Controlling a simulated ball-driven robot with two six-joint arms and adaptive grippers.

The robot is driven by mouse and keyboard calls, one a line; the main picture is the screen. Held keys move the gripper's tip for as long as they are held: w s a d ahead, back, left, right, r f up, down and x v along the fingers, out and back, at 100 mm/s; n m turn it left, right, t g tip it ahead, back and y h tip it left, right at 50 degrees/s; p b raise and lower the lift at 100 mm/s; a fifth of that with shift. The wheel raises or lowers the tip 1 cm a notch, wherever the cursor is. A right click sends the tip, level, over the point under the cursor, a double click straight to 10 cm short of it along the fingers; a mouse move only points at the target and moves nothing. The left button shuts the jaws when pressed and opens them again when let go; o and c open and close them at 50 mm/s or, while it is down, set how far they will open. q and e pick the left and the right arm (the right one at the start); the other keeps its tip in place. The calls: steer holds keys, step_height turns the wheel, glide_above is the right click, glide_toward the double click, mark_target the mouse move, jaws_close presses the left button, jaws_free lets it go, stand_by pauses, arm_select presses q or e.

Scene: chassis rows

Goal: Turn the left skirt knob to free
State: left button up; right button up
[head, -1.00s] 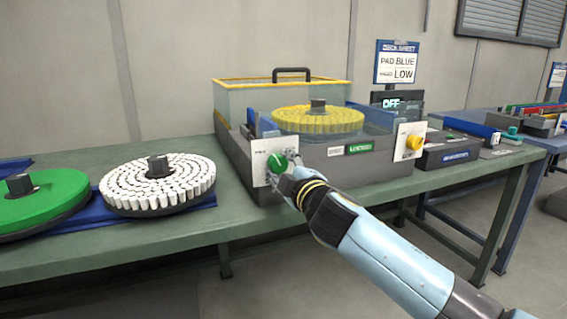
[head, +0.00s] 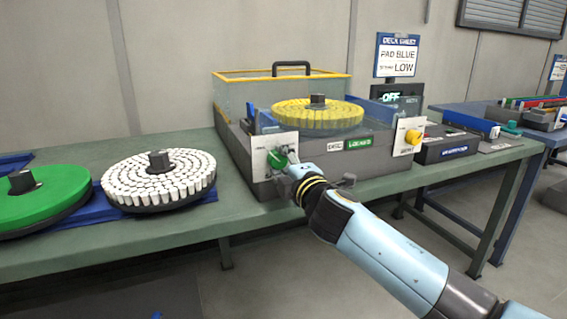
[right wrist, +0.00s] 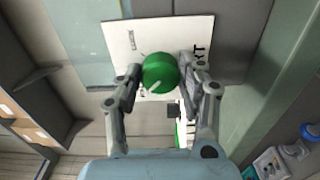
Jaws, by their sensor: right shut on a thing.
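The left skirt knob is a round green knob (head: 277,158) on a white plate (head: 262,160) at the front left corner of the grey machine. In the right wrist view the green knob (right wrist: 160,72) has a white pointer line angled to the lower left. The white plate (right wrist: 118,35) lies behind it, its lettering partly covered. My right gripper (head: 287,160) is shut on the knob, and in the wrist view its fingers (right wrist: 160,76) sit on either side of it. My left gripper is not in view.
A yellow knob (head: 414,137) on a second white plate sits at the machine's right corner. A yellow pad disc (head: 318,113) lies in the machine. White (head: 158,178) and green (head: 40,195) discs lie on the bench to the left. A display (head: 398,96) reads OFF.

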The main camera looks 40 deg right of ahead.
steer(key=shift+f, duration=0.1)
steer(key=o, duration=1.2)
steer(key=v, duration=1.2)
steer(key=shift+a, duration=0.1)
